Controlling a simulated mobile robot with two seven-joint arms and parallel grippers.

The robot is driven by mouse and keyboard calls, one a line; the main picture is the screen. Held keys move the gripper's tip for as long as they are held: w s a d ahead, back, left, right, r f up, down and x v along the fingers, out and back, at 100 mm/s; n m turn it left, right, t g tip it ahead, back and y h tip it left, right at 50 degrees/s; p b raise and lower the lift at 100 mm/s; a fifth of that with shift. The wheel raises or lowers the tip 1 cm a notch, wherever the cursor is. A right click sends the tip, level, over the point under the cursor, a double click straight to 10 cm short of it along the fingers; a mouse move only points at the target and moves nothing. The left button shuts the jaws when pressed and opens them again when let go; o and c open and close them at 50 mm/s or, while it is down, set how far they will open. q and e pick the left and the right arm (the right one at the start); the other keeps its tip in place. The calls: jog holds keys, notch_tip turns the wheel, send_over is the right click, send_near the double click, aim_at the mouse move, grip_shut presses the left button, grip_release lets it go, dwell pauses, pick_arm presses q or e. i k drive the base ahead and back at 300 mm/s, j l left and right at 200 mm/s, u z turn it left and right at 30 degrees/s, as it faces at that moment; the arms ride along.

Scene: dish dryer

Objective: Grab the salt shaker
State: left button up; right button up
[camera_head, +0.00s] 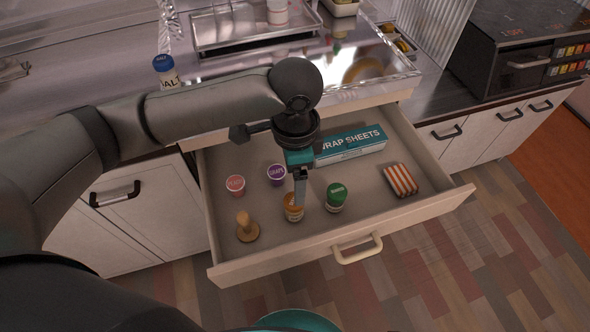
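My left gripper (299,199) is well to the right of the shaker and lower in the picture, pointing down into the open drawer. Its fingers overlap an orange-lidded jar (292,213) in the view. The fingers show edge-on as one bar, so I cannot tell whether they are open or touch the jar. My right gripper is not in view.
The open drawer (311,249) holds a wrap sheets box (350,145), pink (236,186), purple (277,174) and green-lidded (336,197) jars, a wooden stamp-like item (246,228) and a striped packet (400,180). A rack tray (255,45) stands on the counter.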

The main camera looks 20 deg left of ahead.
aim_at(164, 65)
jog(key=u, duration=1.4)
